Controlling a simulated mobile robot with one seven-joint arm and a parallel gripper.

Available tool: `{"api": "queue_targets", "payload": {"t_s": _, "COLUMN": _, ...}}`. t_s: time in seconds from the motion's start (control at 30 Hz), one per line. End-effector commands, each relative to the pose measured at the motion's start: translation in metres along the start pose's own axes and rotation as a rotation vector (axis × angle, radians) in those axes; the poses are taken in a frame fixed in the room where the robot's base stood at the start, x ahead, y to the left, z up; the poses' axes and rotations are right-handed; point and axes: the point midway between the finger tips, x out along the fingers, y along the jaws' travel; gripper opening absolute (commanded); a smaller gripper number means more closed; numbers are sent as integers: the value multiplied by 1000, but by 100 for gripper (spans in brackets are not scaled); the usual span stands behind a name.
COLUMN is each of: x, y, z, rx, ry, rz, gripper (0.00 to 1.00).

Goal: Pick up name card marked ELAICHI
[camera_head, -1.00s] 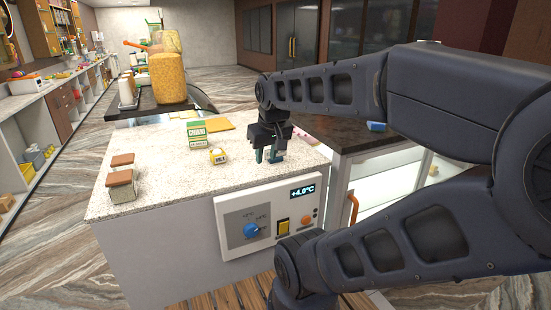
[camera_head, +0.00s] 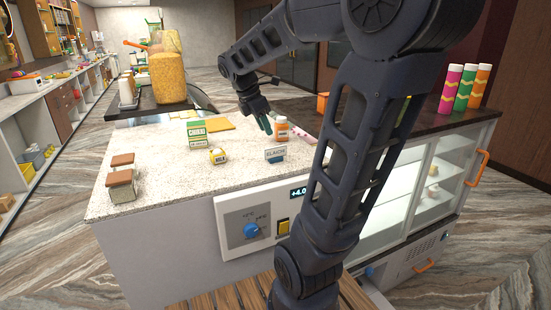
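The name card marked ELAICHI (camera_head: 275,153) stands upright on the speckled counter (camera_head: 170,200), on a small blue base. A small orange bottle with a white label and pale cap (camera_head: 281,130) stands just behind it. My gripper (camera_head: 267,126) points down behind and slightly left of the card, close to the orange bottle and apart from the card. Its greenish fingertips are small and partly overlapped, so its opening is unclear. Nothing is visibly held.
Pink, green and orange bottles (camera_head: 466,90) stand on the dark counter at right.

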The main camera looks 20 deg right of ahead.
Motion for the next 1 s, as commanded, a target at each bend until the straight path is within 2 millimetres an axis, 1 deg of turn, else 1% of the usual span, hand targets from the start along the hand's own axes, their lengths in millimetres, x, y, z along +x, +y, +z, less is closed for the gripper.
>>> {"api": "queue_targets", "payload": {"t_s": 0.1, "x": 18, "y": -1, "z": 0, "rx": 1, "ry": 0, "rz": -3, "gripper": 31}}
{"api": "queue_targets", "payload": {"t_s": 0.3, "x": 43, "y": 0, "z": 0, "rx": 2, "ry": 1, "rz": -2, "gripper": 31}}
{"api": "queue_targets", "payload": {"t_s": 0.53, "x": 56, "y": 0, "z": 1, "rx": 4, "ry": 1, "rz": -2, "gripper": 31}}
{"api": "queue_targets", "payload": {"t_s": 0.8, "x": 91, "y": 1, "z": 3, "rx": 4, "ry": 1, "rz": -1, "gripper": 31}}
{"api": "queue_targets", "payload": {"t_s": 0.9, "x": 99, "y": 0, "z": 3, "rx": 5, "ry": 1, "rz": -1, "gripper": 31}}
{"api": "queue_targets", "payload": {"t_s": 1.0, "x": 101, "y": 0, "z": 3, "rx": 5, "ry": 2, "rz": 1, "gripper": 31}}
